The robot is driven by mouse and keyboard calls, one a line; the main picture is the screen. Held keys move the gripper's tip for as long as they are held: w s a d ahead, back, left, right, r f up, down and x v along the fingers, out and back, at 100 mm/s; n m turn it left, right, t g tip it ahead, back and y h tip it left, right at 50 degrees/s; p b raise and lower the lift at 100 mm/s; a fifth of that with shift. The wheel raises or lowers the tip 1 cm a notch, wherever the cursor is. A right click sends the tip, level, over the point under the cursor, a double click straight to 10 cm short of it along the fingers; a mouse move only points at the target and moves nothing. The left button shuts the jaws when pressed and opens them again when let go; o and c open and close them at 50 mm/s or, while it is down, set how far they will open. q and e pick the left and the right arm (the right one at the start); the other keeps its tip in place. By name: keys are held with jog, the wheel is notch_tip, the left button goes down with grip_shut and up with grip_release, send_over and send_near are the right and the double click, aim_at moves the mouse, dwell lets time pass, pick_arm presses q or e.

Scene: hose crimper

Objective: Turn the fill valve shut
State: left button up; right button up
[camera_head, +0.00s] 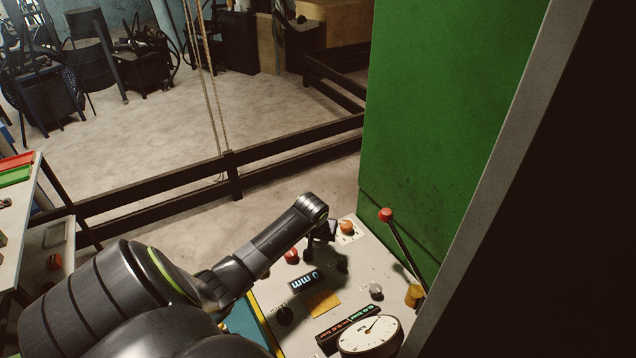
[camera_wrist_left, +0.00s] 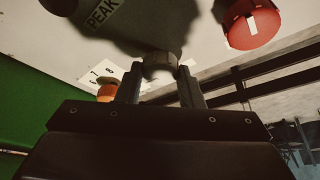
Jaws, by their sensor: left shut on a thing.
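The sloped light grey control panel (camera_head: 335,285) fills the lower right of the head view. My left gripper (camera_head: 326,236) reaches down to its upper part. In the left wrist view its two fingers (camera_wrist_left: 160,80) are shut on a small ridged grey knob (camera_wrist_left: 160,63) under the panel's shadowed face. The head view mostly hides this knob behind the gripper. No label marks it, so I cannot tell from the writing whether it is the fill valve. My right gripper is not in view.
An orange knob (camera_head: 346,227) on a numbered plate and a red button (camera_head: 291,256) sit close to the gripper. A red-tipped lever (camera_head: 401,245) and a round gauge (camera_head: 370,335) stand to the right. A green cabinet wall (camera_head: 430,110) rises behind.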

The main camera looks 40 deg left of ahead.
pick_arm(q)
jog(key=o, duration=1)
jog(key=shift+r, duration=0.15)
jog(key=b+v, duration=0.2)
jog(key=v, duration=1.5)
